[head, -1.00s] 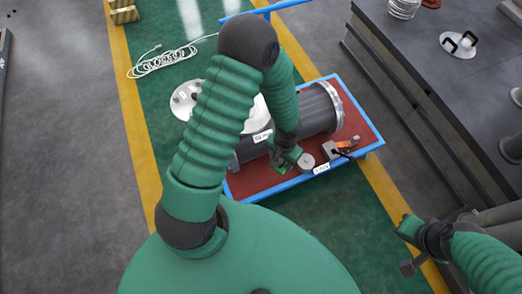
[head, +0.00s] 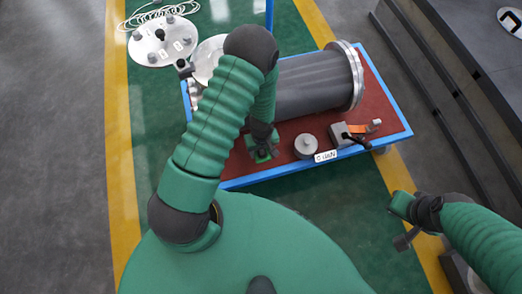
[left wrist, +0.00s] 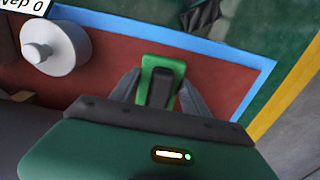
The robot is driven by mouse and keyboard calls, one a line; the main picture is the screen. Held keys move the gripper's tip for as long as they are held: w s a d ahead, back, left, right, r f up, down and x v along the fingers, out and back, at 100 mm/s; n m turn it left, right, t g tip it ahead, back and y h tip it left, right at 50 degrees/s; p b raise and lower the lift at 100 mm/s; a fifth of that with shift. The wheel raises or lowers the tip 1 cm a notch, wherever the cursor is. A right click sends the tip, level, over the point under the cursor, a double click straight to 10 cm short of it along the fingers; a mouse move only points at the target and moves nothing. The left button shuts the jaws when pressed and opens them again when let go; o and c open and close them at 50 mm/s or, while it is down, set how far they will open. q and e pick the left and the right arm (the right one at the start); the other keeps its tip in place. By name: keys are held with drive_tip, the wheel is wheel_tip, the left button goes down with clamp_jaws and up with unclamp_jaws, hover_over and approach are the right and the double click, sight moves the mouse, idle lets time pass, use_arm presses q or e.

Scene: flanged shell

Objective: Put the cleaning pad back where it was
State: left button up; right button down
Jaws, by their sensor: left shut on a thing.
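The cleaning pad (left wrist: 148,72) is a green block with a dark grip, between the fingers of my left gripper (left wrist: 160,95) in the left wrist view. The left gripper is shut on it, over the red top of the blue-edged cart (head: 228,172). In the head view the pad (head: 254,140) is partly hidden by the gripper (head: 263,150). I cannot tell whether the pad touches the red top. My right gripper (head: 403,222) is off the cart at the lower right, and its jaw opening is unclear.
A dark flanged shell (head: 315,85) lies across the back of the cart. A grey knobbed weight (head: 306,146), a block with an orange part (head: 350,133) and a label (head: 326,156) sit right of the pad. A round flange plate (head: 150,48) lies beyond the cart's left side.

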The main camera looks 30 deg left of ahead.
use_arm(q)
wheel_tip(320, 180, down, 8)
drive_tip(key=b, duration=0.3)
drive_tip(key=shift+a+f, duration=0.1)
drive_tip(key=shift+a, duration=0.05)
drive_tip(key=shift+c, duration=0.8)
drive_tip(key=o, duration=1.6)
wheel_tip(320, 180, up, 12)
drive_tip(key=p, duration=0.6)
drive_tip(key=s+d+r+m+t, duration=0.1)
drive_tip(key=r+m, duration=0.2)
drive_tip(key=r, duration=0.5)
drive_tip(key=s+d+r+m, duration=0.1)
drive_tip(key=r+m, duration=0.2)
drive_tip(key=r, duration=0.5)
drive_tip(key=s+d+r+m+t, duration=0.1)
drive_tip(key=r+m, duration=0.3)
drive_tip(key=r, duration=0.4)
drive_tip(key=shift+s+d+r+t, duration=0.2)
drive_tip(key=shift+s+d+t, duration=0.1)
drive_tip(key=shift+s+d, duration=0.3)
